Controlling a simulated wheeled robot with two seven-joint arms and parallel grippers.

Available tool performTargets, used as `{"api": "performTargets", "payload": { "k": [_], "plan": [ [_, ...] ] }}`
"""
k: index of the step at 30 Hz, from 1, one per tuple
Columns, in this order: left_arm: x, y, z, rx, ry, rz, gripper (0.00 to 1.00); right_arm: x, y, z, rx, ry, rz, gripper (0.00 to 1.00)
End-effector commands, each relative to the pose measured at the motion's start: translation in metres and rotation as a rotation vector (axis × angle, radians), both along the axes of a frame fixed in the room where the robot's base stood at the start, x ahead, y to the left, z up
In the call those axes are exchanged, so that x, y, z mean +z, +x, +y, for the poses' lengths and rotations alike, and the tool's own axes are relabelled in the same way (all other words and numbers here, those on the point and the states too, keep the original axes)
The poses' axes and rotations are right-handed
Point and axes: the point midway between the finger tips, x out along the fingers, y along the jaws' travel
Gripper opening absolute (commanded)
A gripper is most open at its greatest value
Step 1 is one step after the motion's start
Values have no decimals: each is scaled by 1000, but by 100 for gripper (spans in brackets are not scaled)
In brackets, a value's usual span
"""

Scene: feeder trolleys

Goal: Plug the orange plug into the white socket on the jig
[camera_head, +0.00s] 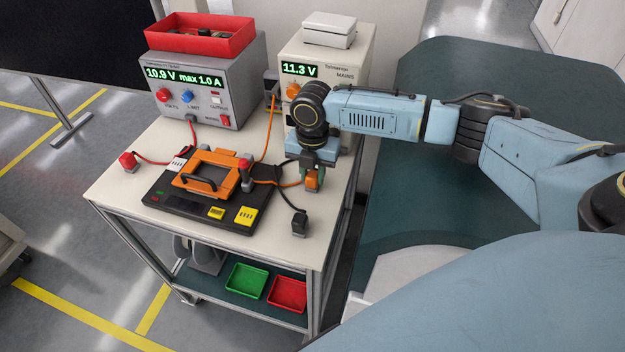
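My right gripper (312,182) points down over the right side of the trolley top. Its fingers lie on both sides of the orange plug (312,179) and appear shut on it, just above or at the table top. An orange cable runs left from the plug. The black jig (188,204) with an orange clamp frame (205,172) lies to the left of the gripper. A small white block, which looks like the white socket (177,165), is at the jig's back left corner; its opening is too small to make out. My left gripper is not in view.
A red plug (127,161) and a black plug (299,223) lie on the trolley top (118,188) with their cables. Two power supplies (204,105) (355,75) stand behind. Yellow blocks (246,215) sit on the jig's front. Green (246,281) and red trays (287,294) are below.

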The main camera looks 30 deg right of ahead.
Motion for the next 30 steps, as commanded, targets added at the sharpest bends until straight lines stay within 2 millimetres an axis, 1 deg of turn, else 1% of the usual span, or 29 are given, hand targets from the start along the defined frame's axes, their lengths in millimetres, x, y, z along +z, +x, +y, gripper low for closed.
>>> {"api": "performTargets", "payload": {
  "k": [1,2,8,11,14,21,24,27,30],
  "plan": [
    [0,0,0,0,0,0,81,0,0,0,0,0,0,10],
    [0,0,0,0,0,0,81,0,0,0,0,0,0,7],
    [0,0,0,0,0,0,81,1,0,0,0,-1,-1,7],
    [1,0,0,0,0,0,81,8,1,0,0,1,-3,7],
    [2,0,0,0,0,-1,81,24,1,-1,-1,0,-5,7],
    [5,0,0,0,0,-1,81,73,1,0,0,0,-5,7],
    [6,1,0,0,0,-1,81,88,1,0,-1,1,-2,7],
    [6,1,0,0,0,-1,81,97,1,0,-1,1,-2,7],
    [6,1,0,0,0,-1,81,100,0,0,-1,0,0,7]
  ]
}}
